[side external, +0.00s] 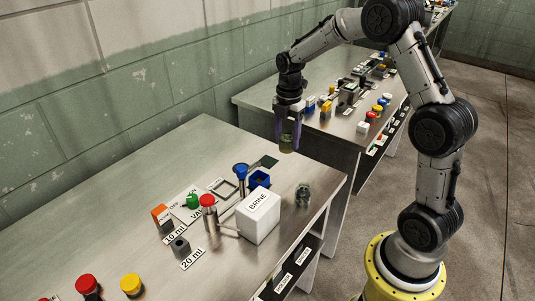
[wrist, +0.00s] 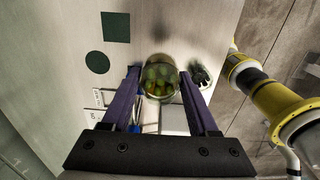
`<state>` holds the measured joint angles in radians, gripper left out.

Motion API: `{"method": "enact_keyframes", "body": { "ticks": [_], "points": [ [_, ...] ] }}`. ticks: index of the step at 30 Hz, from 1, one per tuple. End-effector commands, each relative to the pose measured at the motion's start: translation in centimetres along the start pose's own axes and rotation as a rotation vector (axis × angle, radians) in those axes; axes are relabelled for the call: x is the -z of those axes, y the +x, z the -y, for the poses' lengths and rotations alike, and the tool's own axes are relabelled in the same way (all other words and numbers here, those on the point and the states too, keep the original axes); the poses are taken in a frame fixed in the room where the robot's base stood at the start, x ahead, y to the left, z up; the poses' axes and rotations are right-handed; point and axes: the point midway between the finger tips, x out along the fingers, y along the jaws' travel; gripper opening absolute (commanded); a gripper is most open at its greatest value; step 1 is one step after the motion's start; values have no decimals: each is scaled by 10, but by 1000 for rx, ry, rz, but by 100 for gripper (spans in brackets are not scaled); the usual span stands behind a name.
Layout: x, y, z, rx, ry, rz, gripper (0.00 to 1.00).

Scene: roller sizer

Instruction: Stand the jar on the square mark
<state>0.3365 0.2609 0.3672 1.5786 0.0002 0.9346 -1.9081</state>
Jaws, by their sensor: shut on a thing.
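My gripper (side external: 287,132) has purple fingers and is shut on a glass jar (side external: 287,144) with green contents, held up in the air above the far part of the near table. In the wrist view the jar (wrist: 158,80) sits between the two fingers (wrist: 158,74), its round end facing the camera. The dark green square mark (wrist: 115,27) lies flat and bare on the table, up and left of the jar in the wrist view. A dark green round mark (wrist: 97,62) lies near it. In the side view one dark mark (side external: 270,161) shows; its shape is unclear.
A second glass jar (side external: 303,194) stands near the table's right edge, beside the white BRINE box (side external: 258,216). Another table (side external: 340,125) stands behind.

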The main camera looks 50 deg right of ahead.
Motion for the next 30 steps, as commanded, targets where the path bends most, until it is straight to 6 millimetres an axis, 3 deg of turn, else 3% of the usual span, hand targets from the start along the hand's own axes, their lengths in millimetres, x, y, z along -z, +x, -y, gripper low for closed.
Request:
{"method": "enact_keyframes", "body": {
  "ticks": [6,15,23,30],
  "points": [
    [-15,21,-43,1,0,0,0],
    [-29,66,-82,0,0,0,0],
    [-32,79,-92,-1,0,0,0],
    [-33,109,-94,2,0,-1,0]
  ]
}}
